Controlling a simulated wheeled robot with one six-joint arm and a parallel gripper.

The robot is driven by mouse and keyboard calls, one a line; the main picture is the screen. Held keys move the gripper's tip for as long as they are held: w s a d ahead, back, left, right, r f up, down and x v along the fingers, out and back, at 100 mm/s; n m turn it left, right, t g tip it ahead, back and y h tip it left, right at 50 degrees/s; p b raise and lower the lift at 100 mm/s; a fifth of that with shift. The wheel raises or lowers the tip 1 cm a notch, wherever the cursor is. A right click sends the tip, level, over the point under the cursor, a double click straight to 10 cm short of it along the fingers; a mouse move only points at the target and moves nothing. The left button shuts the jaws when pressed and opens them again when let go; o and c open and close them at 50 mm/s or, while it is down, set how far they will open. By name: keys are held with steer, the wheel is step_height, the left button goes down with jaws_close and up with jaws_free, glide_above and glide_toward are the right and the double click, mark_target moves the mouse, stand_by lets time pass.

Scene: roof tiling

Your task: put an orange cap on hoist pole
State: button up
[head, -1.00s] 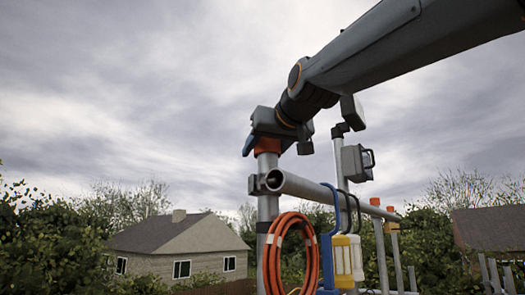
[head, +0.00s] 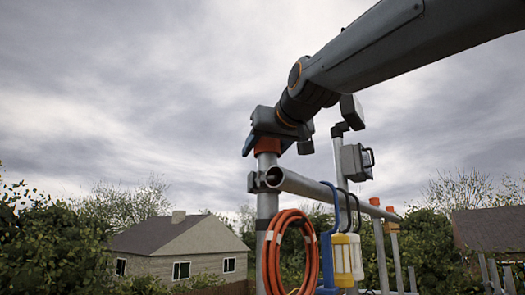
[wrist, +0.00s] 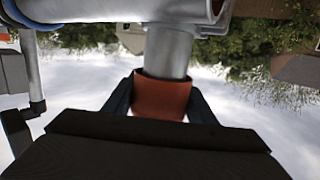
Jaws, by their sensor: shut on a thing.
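The orange cap (head: 267,145) sits over the top end of the upright grey hoist pole (head: 267,205). My gripper (head: 262,147) is shut on the cap from above. In the wrist view my gripper's two dark fingers (wrist: 160,98) stand on either side of the cap (wrist: 160,95), and the pole (wrist: 168,52) runs out of the cap's open end. The cap looks in line with the pole. The inside of the cap is hidden, so how deep the pole sits in it cannot be seen.
A horizontal pipe (head: 325,192) is clamped to the pole just below the cap. A coiled orange hose (head: 290,250) and a yellow-and-white lamp (head: 347,258) hang from it. A second post with a grey box (head: 355,162) stands to the right. Open sky lies to the left.

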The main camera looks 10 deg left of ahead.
mark_target(271, 141)
steer(key=shift+f, duration=0.25)
steer(key=o, duration=0.9)
steer(key=shift+c, duration=0.2)
steer(key=shift+b+v, duration=0.8)
steer(key=shift+v, duration=1.95)
steer(key=b+v, duration=0.2)
steer(key=b, duration=0.1)
steer(key=shift+s+d, duration=0.3)
steer(key=shift+s, duration=0.05)
steer(key=b+v, duration=0.2)
steer(key=b, duration=0.3)
steer(key=shift+s+d+b, duration=0.15)
steer(key=shift+s+b, duration=0.05)
steer(key=shift+b, duration=0.1)
steer(key=shift+s+r, duration=0.1)
steer(key=shift+s, duration=0.05)
